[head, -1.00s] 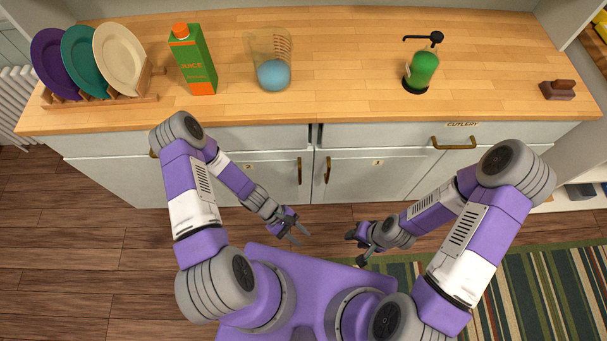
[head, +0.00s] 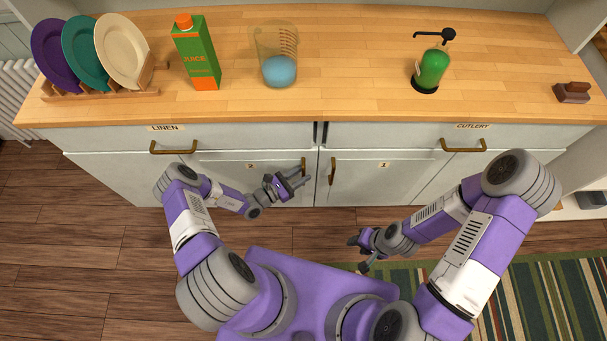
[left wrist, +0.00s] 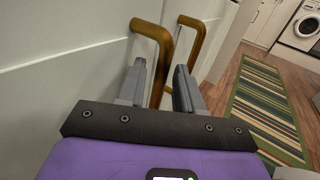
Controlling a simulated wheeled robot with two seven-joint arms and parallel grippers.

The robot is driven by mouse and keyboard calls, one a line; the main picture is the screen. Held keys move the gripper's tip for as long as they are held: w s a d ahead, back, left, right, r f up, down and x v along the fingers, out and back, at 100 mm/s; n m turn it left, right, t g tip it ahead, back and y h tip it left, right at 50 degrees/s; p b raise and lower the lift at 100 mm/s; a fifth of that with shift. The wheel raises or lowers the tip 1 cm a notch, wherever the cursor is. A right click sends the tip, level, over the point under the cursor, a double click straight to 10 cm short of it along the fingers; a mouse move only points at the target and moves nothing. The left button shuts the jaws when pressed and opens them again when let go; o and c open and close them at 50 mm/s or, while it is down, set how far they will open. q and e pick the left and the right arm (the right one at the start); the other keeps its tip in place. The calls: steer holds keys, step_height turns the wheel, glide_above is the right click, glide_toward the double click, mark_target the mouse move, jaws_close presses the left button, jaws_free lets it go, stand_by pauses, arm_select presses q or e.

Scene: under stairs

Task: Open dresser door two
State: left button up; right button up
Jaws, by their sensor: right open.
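Dresser door two (head: 232,174), a pale grey-white panel labelled 2, is closed. Its brass handle (head: 303,163) is upright near the door's right edge; it is the nearer handle in the left wrist view (left wrist: 160,35). My left gripper (head: 306,179) is at this handle. In the left wrist view its fingers (left wrist: 160,88) are apart, with the handle's bar between them and a small gap visible on each side. The fingers partly hide the handle's lower part. My right gripper (head: 357,253) is open and empty, low in front of the dresser, away from the doors.
Door one (head: 400,178) is closed, its handle (head: 332,171) just right of my left gripper. The linen drawer handle (head: 173,149) sits above door two. Juice carton (head: 196,55), glass (head: 276,60), plate rack (head: 105,92) and soap dispenser (head: 432,68) stand on the top.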

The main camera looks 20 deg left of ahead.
arm_select(q)
steer(key=shift+w+d, duration=0.45)
steer(key=shift+w, duration=0.1)
jaws_close()
stand_by(1.1)
